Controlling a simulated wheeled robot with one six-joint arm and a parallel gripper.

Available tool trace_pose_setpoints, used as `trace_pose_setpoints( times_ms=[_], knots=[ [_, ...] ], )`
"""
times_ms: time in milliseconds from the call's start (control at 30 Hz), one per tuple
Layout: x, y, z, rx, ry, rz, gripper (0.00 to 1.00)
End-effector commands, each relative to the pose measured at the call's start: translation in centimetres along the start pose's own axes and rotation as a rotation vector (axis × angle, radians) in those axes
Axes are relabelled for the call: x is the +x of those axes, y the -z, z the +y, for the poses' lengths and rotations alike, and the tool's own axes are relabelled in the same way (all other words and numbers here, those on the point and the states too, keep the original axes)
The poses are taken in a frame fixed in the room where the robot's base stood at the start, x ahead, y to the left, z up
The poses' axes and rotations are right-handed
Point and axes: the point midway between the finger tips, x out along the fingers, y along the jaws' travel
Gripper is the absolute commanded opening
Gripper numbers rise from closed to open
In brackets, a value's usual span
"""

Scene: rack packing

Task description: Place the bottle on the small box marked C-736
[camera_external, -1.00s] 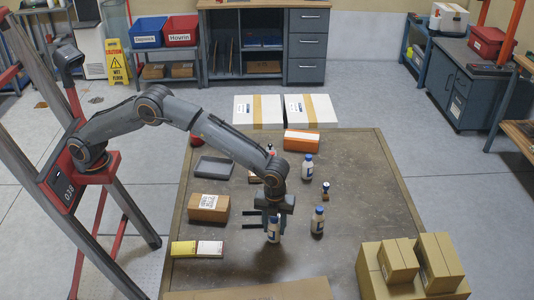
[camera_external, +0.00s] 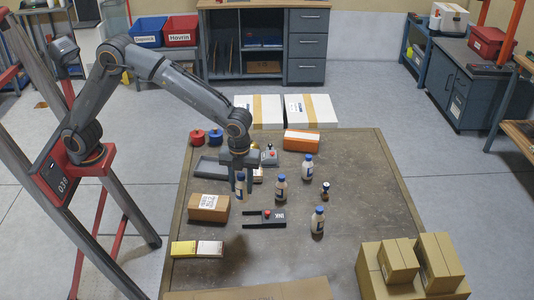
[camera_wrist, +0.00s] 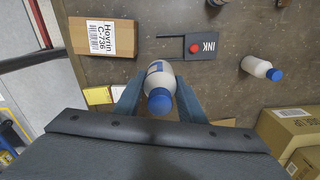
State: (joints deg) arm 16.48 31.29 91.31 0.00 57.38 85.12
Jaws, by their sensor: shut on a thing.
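My gripper (camera_external: 240,184) is shut on a white bottle with a blue cap (camera_external: 241,190). In the wrist view the two fingers of my gripper (camera_wrist: 158,100) clasp the bottle (camera_wrist: 157,82) from both sides. The small brown box marked C-736 (camera_external: 208,208) lies on the table, to the left of and nearer the camera than my gripper. In the wrist view the box (camera_wrist: 104,37) shows its label "Hovrin C-736" at the upper left, apart from the bottle. Its top is bare.
Other bottles stand on the table (camera_external: 350,200): one at the middle (camera_external: 280,190), one behind right (camera_external: 307,168), one front right (camera_external: 317,222). A dark INK item (camera_external: 264,217) with a red knob lies right of the box. Yellow and white boxes (camera_external: 197,248) lie in front.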

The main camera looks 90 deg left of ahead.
Motion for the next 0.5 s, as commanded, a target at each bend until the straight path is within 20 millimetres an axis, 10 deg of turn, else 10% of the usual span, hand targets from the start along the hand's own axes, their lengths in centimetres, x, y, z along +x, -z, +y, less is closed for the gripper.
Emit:
trace_pose_setpoints(
  times_ms=[200,500],
  knots=[
    [-2.2,-2.3,8.1,-0.026,0.000,0.000,0.12],
    [-2.5,-3.5,13.9,-0.043,-0.001,0.000,0.12]
  ],
)
